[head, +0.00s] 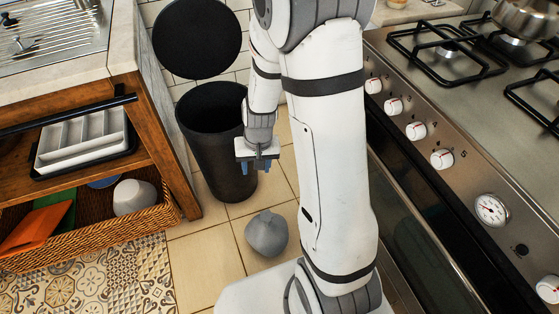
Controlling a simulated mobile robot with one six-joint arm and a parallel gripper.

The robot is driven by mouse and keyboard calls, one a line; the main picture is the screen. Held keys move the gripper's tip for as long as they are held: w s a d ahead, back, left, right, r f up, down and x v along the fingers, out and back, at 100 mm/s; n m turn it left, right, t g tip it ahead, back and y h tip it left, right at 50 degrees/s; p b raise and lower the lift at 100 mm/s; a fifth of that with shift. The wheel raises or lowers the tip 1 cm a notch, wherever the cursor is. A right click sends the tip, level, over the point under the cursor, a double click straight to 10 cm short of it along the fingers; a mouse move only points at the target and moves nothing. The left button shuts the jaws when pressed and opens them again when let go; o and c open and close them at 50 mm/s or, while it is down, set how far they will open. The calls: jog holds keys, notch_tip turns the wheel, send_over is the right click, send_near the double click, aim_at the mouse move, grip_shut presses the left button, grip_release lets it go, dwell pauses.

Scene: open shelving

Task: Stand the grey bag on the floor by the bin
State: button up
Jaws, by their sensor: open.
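The grey bag (266,234) is a rounded bundle with a small peak on top. It stands on the tiled floor, in front of the bin and beside my arm's base. The bin (222,165) is a tall black cylinder with its mouth open, and its round black lid (197,38) is raised behind it. My gripper (258,168) points down in front of the bin's right side, above and apart from the bag. It is open and nothing shows between its fingers.
A wooden counter with a sink (50,35) stands at left, with a cutlery tray (82,138) and a wicker basket (150,217) on its shelves. A stove (470,150) stands at right. Bare floor tiles (205,260) lie left of the bag, beside a patterned mat (100,280).

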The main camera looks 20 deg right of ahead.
jog(key=s+d+r+n+h, duration=0.1)
jog(key=s+r+n, duration=0.1)
jog(key=s+r, duration=1.1)
notch_tip(320, 180, up, 4)
jog(key=shift+s+d+r+t, duration=0.2)
jog(key=shift+s+d+t, duration=0.1)
jog(key=shift+d, duration=0.1)
